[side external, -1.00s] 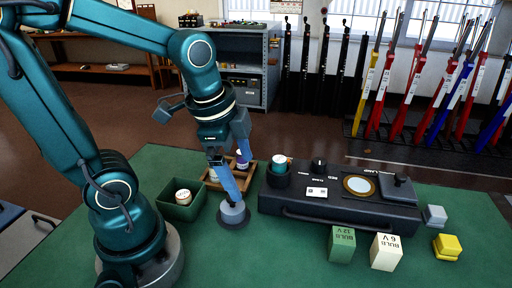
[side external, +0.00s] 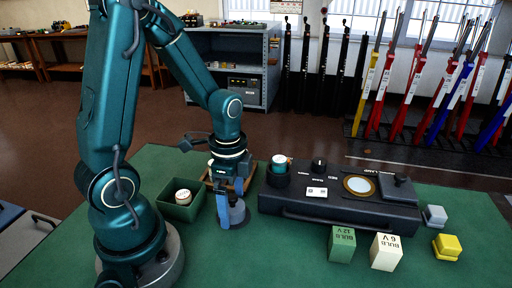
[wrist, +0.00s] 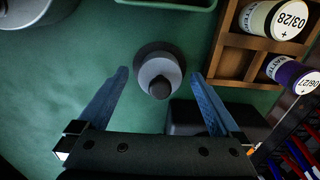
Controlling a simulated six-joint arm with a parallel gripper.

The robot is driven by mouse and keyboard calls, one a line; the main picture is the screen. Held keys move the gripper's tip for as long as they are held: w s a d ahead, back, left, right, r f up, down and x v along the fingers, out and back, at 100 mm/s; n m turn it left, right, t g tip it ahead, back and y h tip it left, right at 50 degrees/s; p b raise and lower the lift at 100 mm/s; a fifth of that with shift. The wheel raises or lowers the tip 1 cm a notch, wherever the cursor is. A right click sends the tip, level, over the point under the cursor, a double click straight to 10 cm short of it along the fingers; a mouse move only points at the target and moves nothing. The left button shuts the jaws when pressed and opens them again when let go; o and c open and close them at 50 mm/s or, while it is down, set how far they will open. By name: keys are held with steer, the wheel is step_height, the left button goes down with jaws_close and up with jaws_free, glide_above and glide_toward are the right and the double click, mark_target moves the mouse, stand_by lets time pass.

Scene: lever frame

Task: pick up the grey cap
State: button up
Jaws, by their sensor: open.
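The grey cap (wrist: 160,72) is a round light-grey piece with a dark knob on top and a wide dark rim at its foot. It stands on the green table; in the side view it (side external: 239,214) is partly hidden behind a finger. My gripper (wrist: 159,78) is open and points down. In the wrist view its two blue fingers lie to the left and right of the cap, with visible gaps on both sides. I cannot tell whether the fingertips are down at the cap's height.
A wooden tray (wrist: 235,62) with batteries (wrist: 290,72) is close by. A green bin (side external: 167,211) holds a round-topped item. A dark lamp-testing box (side external: 340,207) stands to the right, with bulb boxes (side external: 386,252) in front. The table's front middle is clear.

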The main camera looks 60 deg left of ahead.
steer(key=shift+f, duration=0.15)
steer(key=c, duration=1.4)
steer(key=shift+r, duration=0.2)
